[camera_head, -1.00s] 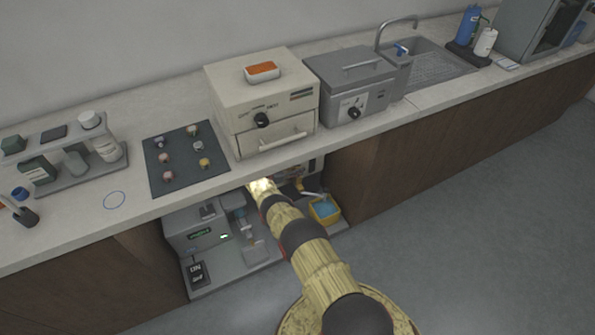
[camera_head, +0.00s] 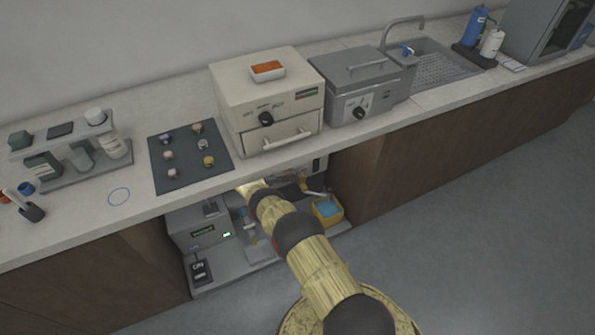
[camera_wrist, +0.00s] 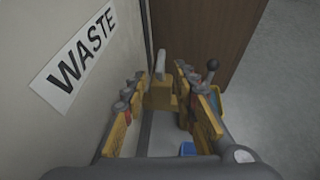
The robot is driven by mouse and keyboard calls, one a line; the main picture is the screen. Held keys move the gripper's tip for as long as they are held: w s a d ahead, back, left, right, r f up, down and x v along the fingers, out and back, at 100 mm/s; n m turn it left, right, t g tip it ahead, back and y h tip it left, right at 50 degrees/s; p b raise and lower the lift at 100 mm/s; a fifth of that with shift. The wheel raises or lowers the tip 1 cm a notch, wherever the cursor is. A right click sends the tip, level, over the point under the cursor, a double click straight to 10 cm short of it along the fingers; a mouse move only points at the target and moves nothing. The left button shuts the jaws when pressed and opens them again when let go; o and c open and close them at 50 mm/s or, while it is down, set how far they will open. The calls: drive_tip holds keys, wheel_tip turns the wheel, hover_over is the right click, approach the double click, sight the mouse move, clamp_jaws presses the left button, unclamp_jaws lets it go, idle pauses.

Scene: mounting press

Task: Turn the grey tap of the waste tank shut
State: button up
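The waste tank (camera_wrist: 120,40) is a pale wall with a "WASTE" label at the left of the wrist view. Its tap shows ahead as a brass-coloured body (camera_wrist: 160,96) with an upright grey handle (camera_wrist: 160,63). My gripper (camera_wrist: 160,78) is open, with one yellow-padded finger on each side of the tap in the picture. I cannot tell whether the handle is between the fingertips or beyond them, and no contact is clear. In the head view the tap's brass part (camera_head: 303,184) shows below the counter, while my arm and the counter edge hide my gripper.
A yellow tray (camera_head: 341,213) with something blue inside lies right of my arm. A grey device (camera_head: 190,236) stands left under the counter. A brown cabinet panel (camera_wrist: 205,35) rises behind the tap.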

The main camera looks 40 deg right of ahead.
drive_tip(key=w+a, duration=0.1)
drive_tip(key=a, duration=0.8)
drive_tip(key=shift+a, duration=0.4)
drive_tip(key=shift+f, duration=0.1)
